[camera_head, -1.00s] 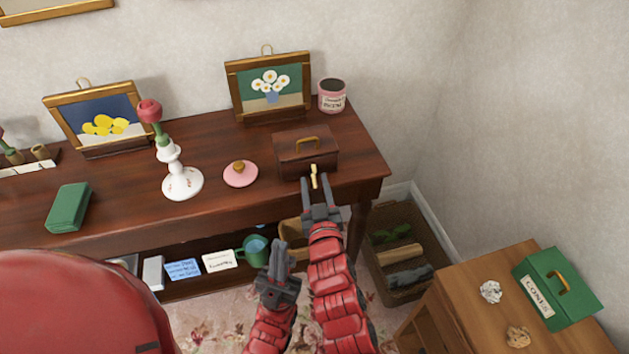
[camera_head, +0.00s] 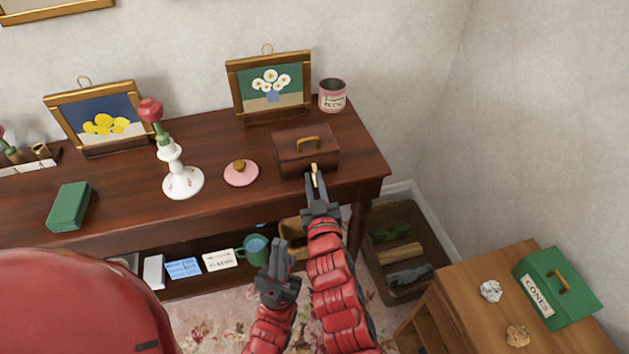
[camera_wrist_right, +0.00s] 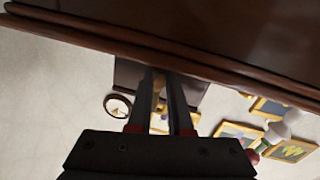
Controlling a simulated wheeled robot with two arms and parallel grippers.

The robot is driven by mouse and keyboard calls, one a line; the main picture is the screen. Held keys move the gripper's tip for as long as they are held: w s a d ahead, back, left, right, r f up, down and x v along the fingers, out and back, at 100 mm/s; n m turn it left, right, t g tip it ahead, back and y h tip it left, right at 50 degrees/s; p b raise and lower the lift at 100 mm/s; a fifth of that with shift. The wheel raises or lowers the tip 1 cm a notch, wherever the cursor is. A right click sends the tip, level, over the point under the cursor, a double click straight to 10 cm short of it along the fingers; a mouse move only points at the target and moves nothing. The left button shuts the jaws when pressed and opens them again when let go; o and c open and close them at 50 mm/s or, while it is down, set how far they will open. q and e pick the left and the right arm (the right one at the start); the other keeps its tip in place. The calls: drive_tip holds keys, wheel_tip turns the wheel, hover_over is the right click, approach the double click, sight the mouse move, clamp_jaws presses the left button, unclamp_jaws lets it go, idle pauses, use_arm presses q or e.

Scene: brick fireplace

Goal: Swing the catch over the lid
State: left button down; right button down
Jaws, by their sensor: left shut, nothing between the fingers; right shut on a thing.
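A brown box (camera_head: 292,158) with a brass handle on its closed lid stands near the front right of the dark wooden table. A brass catch (camera_head: 316,169) is on the box's front. My right gripper (camera_head: 315,185) is at the front of the box, with its fingers shut on the catch. In the right wrist view the two fingers (camera_wrist_right: 167,100) close on the brass catch (camera_wrist_right: 159,90), with the dark box behind them. My left gripper (camera_head: 277,250) is shut and empty, lower down in front of the table's shelf.
On the table (camera_head: 226,205) are a pink lid (camera_head: 241,177), a white candlestick (camera_head: 182,184), a green book (camera_head: 69,207), framed pictures and a pink tin (camera_head: 332,100). A side cabinet (camera_head: 455,300) with a green box (camera_head: 575,302) stands at the right. A basket (camera_head: 420,218) is between them.

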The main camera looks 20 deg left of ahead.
sight(316, 171)
drive_tip(key=shift+d+r+g+h+p, duration=0.1)
drive_tip(key=shift+r+g+h+p, duration=1.15)
drive_tip(key=shift+p, duration=2.95)
drive_tip(key=shift+w+r+n+g+p, duration=0.1)
drive_tip(key=shift+r+n+g+p, duration=0.15)
drive_tip(key=shift+g+p, duration=0.6)
drive_tip(key=shift+w+r+g+h+p, duration=0.1)
drive_tip(key=shift+g+h+p, duration=0.25)
drive_tip(key=shift+g, duration=0.25)
drive_tip(key=shift+w+r+g+h+p, duration=0.1)
drive_tip(key=shift+g+h+p, duration=0.1)
drive_tip(key=shift+g+h, duration=0.3)
drive_tip(key=c, duration=0.9)
unclamp_jaws()
drive_tip(key=shift+s, duration=0.1)
